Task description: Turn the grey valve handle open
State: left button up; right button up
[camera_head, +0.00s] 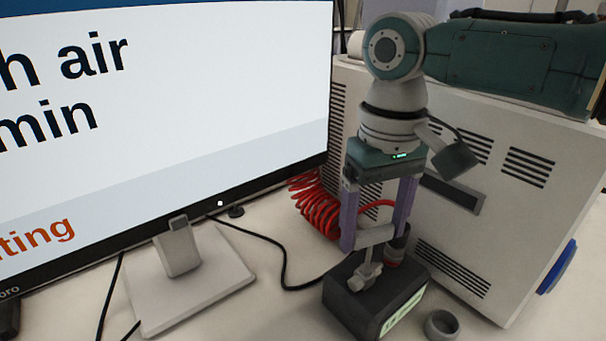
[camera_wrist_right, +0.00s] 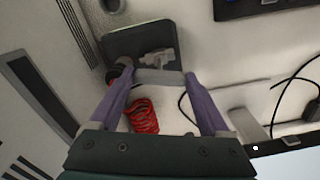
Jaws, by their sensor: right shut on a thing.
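The grey valve handle (camera_head: 376,235) is a light bar lying across the top of a valve stem (camera_head: 365,277) on a dark block (camera_head: 350,305) with a pale label. My right gripper (camera_head: 373,239) points down from above, with its purple fingers at the two ends of the handle, shut on it. In the right wrist view the handle (camera_wrist_right: 160,78) spans the gap between the fingertips, and the dark block (camera_wrist_right: 140,42) is behind it. The label's text is too small to read. My left gripper is in neither view.
A large monitor (camera_head: 170,110) on a grey stand (camera_head: 190,280) fills the left. A white vented cabinet (camera_head: 500,220) stands close behind my right gripper. A red coiled hose (camera_head: 315,207) and a black cable (camera_head: 285,265) lie near the block. A small grey ring (camera_head: 441,326) sits at its right.

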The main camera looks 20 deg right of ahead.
aim_at(373, 229)
jog(key=shift+r+n+p, duration=0.1)
jog(key=shift+n+p, duration=0.4)
jog(key=shift+n, duration=1.2)
jog(key=shift+p, duration=0.3)
jog(key=o, duration=1.2)
notch_tip(373, 229, up, 9)
jog(key=shift+f, duration=0.1)
jog(key=shift+r, duration=0.5)
